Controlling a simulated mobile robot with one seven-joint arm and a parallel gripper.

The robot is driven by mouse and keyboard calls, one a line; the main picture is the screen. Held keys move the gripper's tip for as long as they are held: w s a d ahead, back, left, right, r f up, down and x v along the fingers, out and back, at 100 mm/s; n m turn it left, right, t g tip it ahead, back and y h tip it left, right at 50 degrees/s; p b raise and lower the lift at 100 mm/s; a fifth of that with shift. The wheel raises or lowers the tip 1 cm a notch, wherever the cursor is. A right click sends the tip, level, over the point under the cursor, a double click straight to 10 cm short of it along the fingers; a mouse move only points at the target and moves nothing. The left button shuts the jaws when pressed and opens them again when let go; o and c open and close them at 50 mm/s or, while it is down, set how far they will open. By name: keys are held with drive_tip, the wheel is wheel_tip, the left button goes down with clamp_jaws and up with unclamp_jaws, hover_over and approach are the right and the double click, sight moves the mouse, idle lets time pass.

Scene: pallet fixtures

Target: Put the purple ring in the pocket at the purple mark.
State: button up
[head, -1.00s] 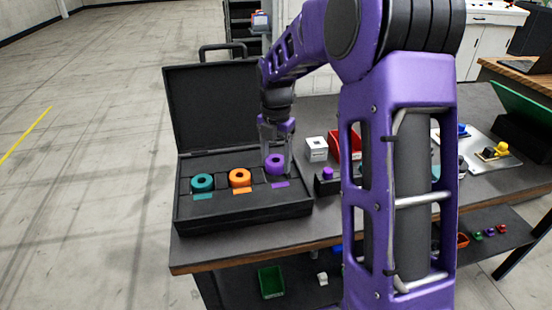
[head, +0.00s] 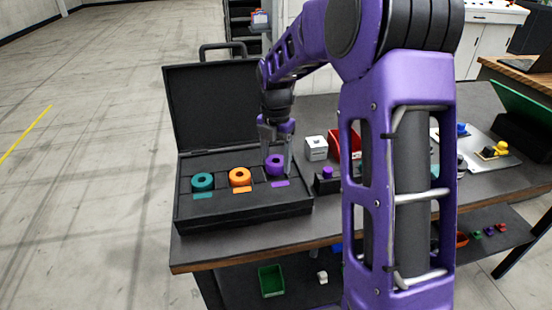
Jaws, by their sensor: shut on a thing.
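The purple ring (head: 275,167) is at the right-hand pocket of the open black case (head: 245,222), just behind the purple mark (head: 280,184). My gripper (head: 277,163) points down from above, with its fingers on either side of the ring, and is shut on it. The ring looks level and low at the pocket. I cannot tell whether it rests on the pocket floor, as the pocket's inside is hidden.
A teal ring (head: 203,181) and an orange ring (head: 240,177) sit in the other pockets. The raised lid (head: 210,108) stands behind. A white cube (head: 316,148), a red bin (head: 335,140) and a dark block with a purple knob (head: 327,173) are to the right.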

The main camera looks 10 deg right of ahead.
drive_tip(key=shift+f+b, duration=0.35)
drive_tip(key=shift+f, duration=0.35)
drive_tip(key=o, duration=1.6)
drive_tip(key=c, duration=0.4)
drive_tip(key=shift+o, duration=1.4)
drive_tip(key=shift+r+p, duration=0.35)
wheel_tip(320, 180, up, 4)
drive_tip(key=p, duration=0.3)
drive_tip(key=shift+r+p, duration=0.3)
drive_tip(key=shift+r, duration=1.9)
